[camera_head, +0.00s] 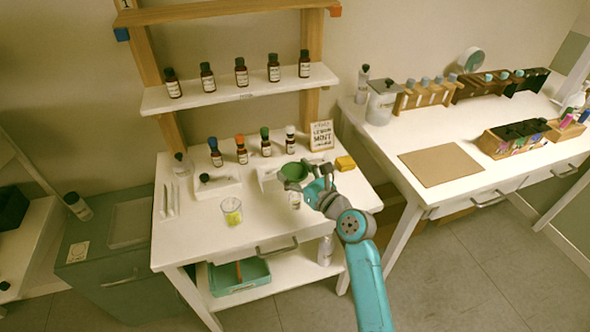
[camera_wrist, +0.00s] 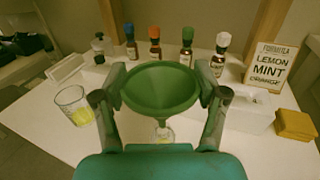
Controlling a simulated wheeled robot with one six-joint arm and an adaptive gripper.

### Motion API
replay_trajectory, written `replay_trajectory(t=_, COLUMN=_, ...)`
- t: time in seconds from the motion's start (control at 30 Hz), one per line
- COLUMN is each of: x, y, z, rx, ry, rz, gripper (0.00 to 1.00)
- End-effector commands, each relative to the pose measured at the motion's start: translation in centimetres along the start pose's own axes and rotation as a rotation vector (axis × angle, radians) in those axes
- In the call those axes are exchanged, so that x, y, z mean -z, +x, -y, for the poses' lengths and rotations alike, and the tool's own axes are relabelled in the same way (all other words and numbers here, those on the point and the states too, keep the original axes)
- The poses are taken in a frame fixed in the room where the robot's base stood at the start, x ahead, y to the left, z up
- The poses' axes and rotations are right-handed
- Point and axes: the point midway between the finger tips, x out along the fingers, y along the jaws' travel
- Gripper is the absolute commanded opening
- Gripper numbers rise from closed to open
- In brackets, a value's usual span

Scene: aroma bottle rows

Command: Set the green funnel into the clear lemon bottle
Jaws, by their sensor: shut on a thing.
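My gripper (camera_head: 306,181) is shut on the green funnel (camera_head: 293,171), which it holds with the wide mouth up. In the wrist view, one finger sits on each side of the funnel (camera_wrist: 160,88). A small clear bottle (camera_head: 294,201) stands on the table just below the funnel in the head view. Part of it (camera_wrist: 163,134) shows under the funnel in the wrist view, with a yellowish tint. The funnel hides the bottle's neck, and I cannot tell whether the spout is in it.
A beaker with yellow liquid (camera_head: 231,211) stands to the left. Brown bottles with blue (camera_head: 215,152), orange (camera_head: 241,150), green (camera_head: 266,143) and white (camera_head: 290,140) caps stand behind.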

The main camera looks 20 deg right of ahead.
Motion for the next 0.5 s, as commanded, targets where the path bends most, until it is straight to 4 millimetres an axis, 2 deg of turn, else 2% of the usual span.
replay_trajectory(t=0.5, x=1.12, y=-0.01, z=-0.01, rx=0.0, ry=0.001, rz=-0.001, gripper=0.49)
